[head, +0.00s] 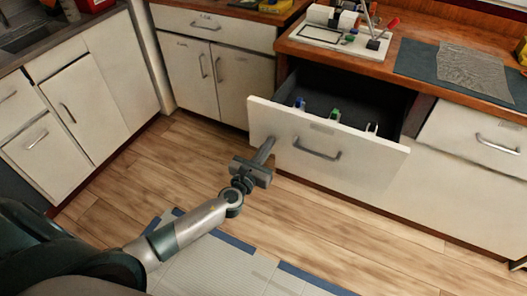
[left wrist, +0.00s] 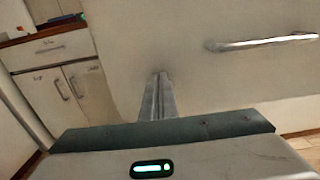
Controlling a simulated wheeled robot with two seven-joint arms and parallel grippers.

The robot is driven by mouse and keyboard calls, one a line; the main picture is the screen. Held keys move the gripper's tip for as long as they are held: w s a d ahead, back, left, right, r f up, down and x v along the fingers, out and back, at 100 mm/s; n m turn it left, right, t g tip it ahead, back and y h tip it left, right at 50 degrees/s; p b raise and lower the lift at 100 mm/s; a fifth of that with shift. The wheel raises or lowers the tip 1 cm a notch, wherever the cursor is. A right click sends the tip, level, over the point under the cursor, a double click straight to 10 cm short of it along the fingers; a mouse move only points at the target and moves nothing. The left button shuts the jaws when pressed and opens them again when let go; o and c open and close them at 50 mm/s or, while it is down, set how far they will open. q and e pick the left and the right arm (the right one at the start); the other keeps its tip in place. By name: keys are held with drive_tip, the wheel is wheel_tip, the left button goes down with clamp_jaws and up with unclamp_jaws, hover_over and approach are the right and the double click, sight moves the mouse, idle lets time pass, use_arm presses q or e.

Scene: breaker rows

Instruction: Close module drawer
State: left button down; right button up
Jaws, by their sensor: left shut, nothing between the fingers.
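The module drawer (head: 325,150) is pulled out from the counter in the head view, with a pale front and a metal handle (head: 316,150). Inside it stand a blue item (head: 299,103), a green item (head: 335,115) and a white item (head: 372,127). My left gripper (head: 267,146) is shut and empty, its fingertips at the left part of the drawer front, left of the handle. In the left wrist view the shut fingers (left wrist: 160,80) point at the drawer front (left wrist: 180,40), and the handle (left wrist: 262,42) is to their right. I cannot tell whether they touch it. My right gripper is not in view.
A wooden counter (head: 420,50) above the drawer carries a white board with a device (head: 340,32) and a dark mat (head: 420,62). Closed cabinets (head: 215,80) stand to the left. The wooden floor (head: 350,225) before the drawer is clear, with a grey mat (head: 215,268) nearer.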

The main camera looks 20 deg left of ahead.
use_arm(q)
drive_tip(key=shift+w, duration=0.2)
idle(0.3)
drive_tip(key=shift+w, duration=0.1)
